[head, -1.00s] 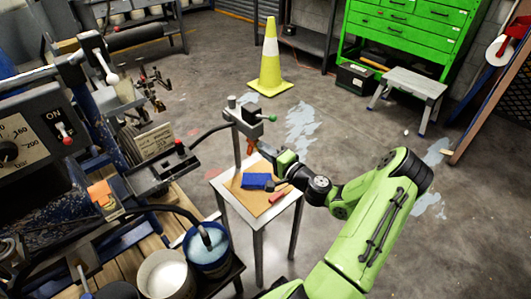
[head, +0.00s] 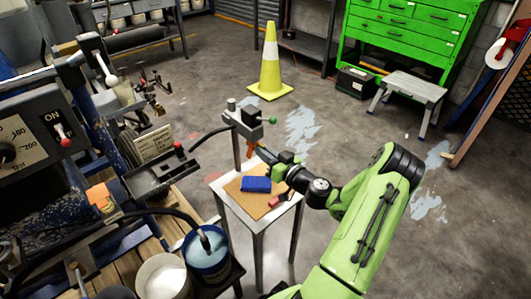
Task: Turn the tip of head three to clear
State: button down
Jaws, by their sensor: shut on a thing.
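A grey spray head (head: 248,122) with a green-ended lever sits on an upright post beside the small table (head: 232,202). An orange-red tip (head: 251,148) hangs at its underside. My gripper (head: 262,154) reaches in from the right at the tip, above the table. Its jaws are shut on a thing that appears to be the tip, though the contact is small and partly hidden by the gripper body. I cannot read which way the tip is turned. No number on the head is legible.
A blue block (head: 256,184) and a red piece (head: 275,201) lie on the brown table mat. A blue bucket (head: 207,252) and a white bucket (head: 162,276) stand at the lower left. A yellow cone (head: 270,65) stands behind. The floor on the right is open.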

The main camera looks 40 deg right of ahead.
jog(key=shift+r+n, duration=0.1)
jog(key=shift+n, duration=0.9)
jog(key=c, duration=0.6)
grip_release()
jog(key=shift+w, duration=0.1)
jog(key=shift+o, duration=0.2)
jog(key=s, duration=0.7)
jog(key=shift+d, duration=0.1)
